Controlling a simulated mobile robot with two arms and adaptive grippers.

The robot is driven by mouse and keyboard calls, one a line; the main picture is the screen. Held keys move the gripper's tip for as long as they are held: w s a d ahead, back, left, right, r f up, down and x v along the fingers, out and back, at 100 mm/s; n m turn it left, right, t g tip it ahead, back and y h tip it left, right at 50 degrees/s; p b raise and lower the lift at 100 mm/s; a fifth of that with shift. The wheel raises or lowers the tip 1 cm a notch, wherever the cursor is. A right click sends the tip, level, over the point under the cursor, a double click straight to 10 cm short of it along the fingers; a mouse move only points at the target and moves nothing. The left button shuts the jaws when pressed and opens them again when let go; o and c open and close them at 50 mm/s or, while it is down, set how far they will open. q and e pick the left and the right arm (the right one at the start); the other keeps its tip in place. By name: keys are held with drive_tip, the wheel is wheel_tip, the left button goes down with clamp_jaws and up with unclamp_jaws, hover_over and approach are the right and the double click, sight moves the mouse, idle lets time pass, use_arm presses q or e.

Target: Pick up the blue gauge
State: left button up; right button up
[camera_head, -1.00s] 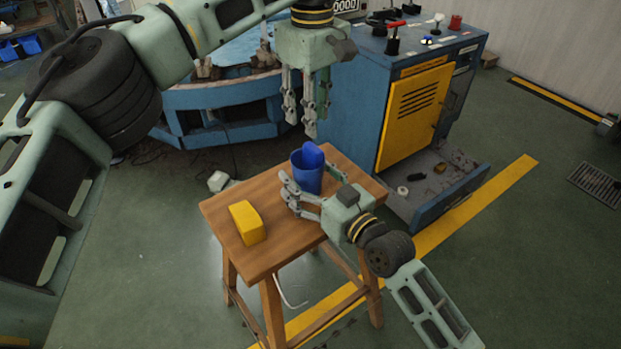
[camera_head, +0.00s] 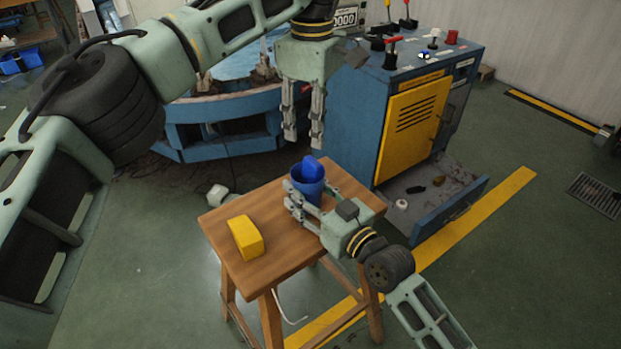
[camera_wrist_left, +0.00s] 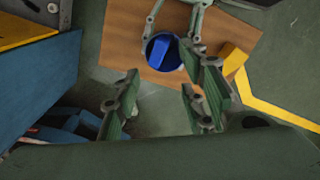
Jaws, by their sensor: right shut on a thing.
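The blue gauge (camera_head: 313,168) is a blue block that sticks up out of a dark blue cup (camera_head: 309,190) on the wooden stool. Its lower part is hidden in the cup. The left wrist view shows the gauge (camera_wrist_left: 161,53) inside the round cup from above. My right gripper (camera_head: 296,198) is shut on the cup from the front. My left gripper (camera_head: 303,140) points down above and behind the cup, open and empty. Its two fingers are well apart in the left wrist view (camera_wrist_left: 161,105), with the cup beyond them.
A yellow block (camera_head: 246,238) lies on the stool top (camera_head: 278,258), left of the cup. A blue cabinet (camera_head: 355,115) with an open bottom drawer (camera_head: 450,205) stands behind right. A blue round machine (camera_head: 215,113) stands behind the stool.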

use_arm(q)
drive_tip(key=r+n, duration=0.1)
drive_tip(key=n, duration=2.5)
hover_over(312, 161)
drive_tip(key=f, duration=0.4)
drive_tip(key=shift+d+f, duration=0.1)
drive_tip(key=shift+d, duration=0.25)
drive_tip(key=f, duration=0.4)
drive_tip(key=shift+s+a+f, duration=0.1)
drive_tip(key=shift+a, duration=0.3)
drive_tip(key=shift+f, duration=0.6)
drive_tip(key=shift+c, duration=0.4)
clamp_jaws()
